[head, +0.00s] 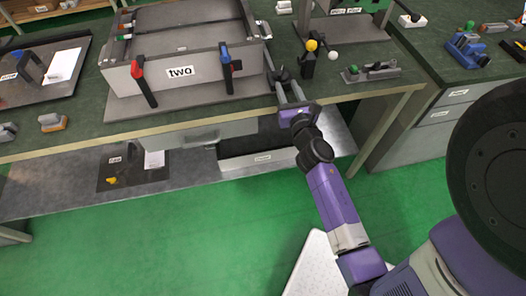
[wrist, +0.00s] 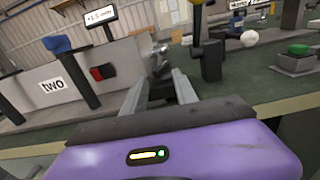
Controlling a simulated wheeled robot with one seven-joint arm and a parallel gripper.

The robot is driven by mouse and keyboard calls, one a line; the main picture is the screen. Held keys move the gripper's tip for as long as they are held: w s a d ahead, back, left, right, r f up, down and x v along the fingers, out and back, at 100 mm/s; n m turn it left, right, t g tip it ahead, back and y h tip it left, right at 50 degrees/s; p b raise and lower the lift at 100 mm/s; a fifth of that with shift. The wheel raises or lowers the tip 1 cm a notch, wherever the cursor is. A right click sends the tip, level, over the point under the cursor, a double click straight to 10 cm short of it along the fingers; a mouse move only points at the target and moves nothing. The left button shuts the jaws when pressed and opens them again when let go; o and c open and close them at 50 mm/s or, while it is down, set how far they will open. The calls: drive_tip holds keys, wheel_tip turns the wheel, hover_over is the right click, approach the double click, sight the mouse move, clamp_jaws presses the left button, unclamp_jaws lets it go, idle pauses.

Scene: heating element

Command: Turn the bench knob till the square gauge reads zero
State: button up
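The bench fixture (head: 210,74), a grey box labelled "two", stands on the bench. A small metallic knob-like part (wrist: 160,52) shows past its right end; in the head view a dark part (head: 282,75) is there too. My gripper (head: 287,91) is at the box's right front corner. Its two fingers (wrist: 164,86) are spread apart, with the knob-like part beyond and between them; I cannot tell whether they touch it. A small white display (wrist: 101,18) above the box in the wrist view shows what looks like 1.5 mm; the sign is unclear.
Red-handled (head: 143,83) and blue-handled (head: 226,68) clamps stand at the box's front. A dark post with a yellow ball (head: 312,45) and a white ball knob (head: 333,56) stand close right of my gripper. A green-button block (head: 352,74) sits farther right.

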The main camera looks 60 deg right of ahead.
drive_tip(key=s+a+m+t+y, duration=0.1)
drive_tip(key=a+m, duration=0.4)
drive_tip(key=a, duration=0.6)
drive_tip(key=s+a+m+t+y+p, duration=0.1)
drive_tip(key=a+m+y, duration=0.4)
drive_tip(key=a, duration=0.7)
drive_tip(key=shift+s+f+m+t, duration=0.3)
drive_tip(key=shift+s+t, duration=0.2)
drive_tip(key=shift+s, duration=0.35)
